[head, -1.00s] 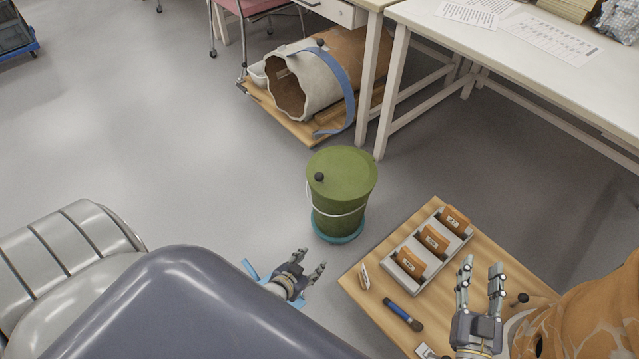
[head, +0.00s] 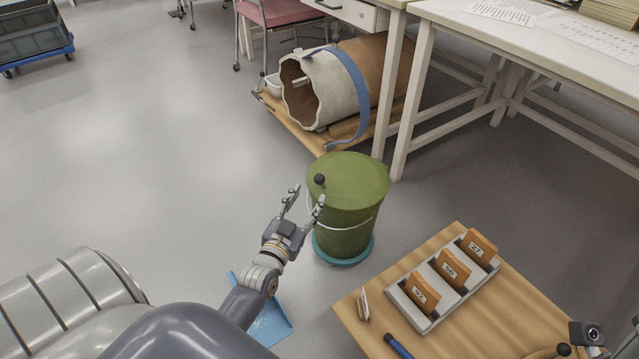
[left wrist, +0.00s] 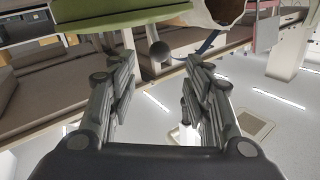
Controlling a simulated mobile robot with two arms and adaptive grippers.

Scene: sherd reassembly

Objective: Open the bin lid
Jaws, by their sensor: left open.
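The green bin (head: 345,215) stands on the floor on a teal base, with a white handle wire around it. Its round lid (head: 355,172) lies shut on top, with a black knob (head: 319,180) near the left edge. My left gripper (head: 308,196) is open at the lid's left edge, its fingertips close to the knob. In the left wrist view, the green lid (left wrist: 120,17) is at the top and the knob (left wrist: 159,51) shows between the open fingers (left wrist: 150,62). Contact with the knob cannot be told.
A wooden table (head: 460,240) at lower right holds a grey tray (head: 440,318) of numbered orange cards. A large jar (head: 325,90) with a blue strap lies on a board behind the bin. A blue dustpan-like piece (head: 268,325) lies under my left arm.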

